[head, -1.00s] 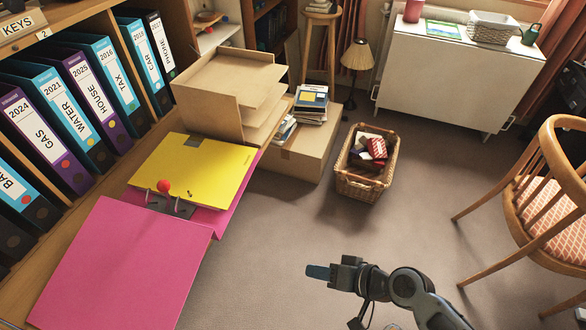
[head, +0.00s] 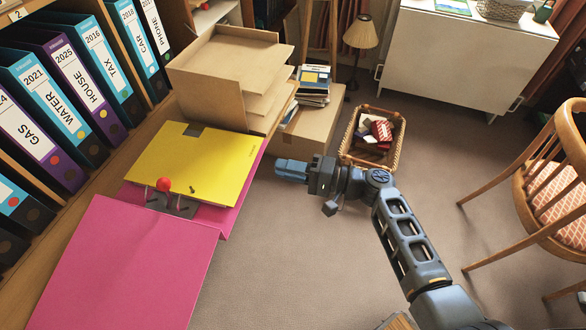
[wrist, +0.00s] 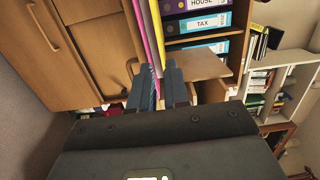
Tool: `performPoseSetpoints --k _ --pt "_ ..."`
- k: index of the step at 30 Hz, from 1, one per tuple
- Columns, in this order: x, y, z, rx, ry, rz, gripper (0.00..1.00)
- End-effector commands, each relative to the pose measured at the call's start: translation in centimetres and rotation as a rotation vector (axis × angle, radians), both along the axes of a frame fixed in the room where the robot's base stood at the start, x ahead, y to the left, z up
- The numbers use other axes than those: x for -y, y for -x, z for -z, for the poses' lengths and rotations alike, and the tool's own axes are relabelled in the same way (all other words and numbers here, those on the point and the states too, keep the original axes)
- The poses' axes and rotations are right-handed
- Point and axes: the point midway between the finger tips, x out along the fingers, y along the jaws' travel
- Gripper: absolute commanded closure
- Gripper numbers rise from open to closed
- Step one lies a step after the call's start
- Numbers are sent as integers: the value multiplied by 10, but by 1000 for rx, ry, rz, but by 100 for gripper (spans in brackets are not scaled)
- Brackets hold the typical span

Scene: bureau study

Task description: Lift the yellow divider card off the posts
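The card's yellow edge (wrist: 157,20) and the pink binder show edge-on beyond the fingertips.
Upright binders (head: 55,95) fill the shelf behind the desk. A cardboard tray stack (head: 225,75) stands just beyond the card. A box with books (head: 314,85), a wicker basket (head: 372,140) and a wooden chair (head: 545,190) stand around open floor.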

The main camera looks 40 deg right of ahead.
Motion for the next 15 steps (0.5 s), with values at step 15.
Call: performPoseSetpoints --k 15 --pt "-22 -25 0 -1 1 0 84"
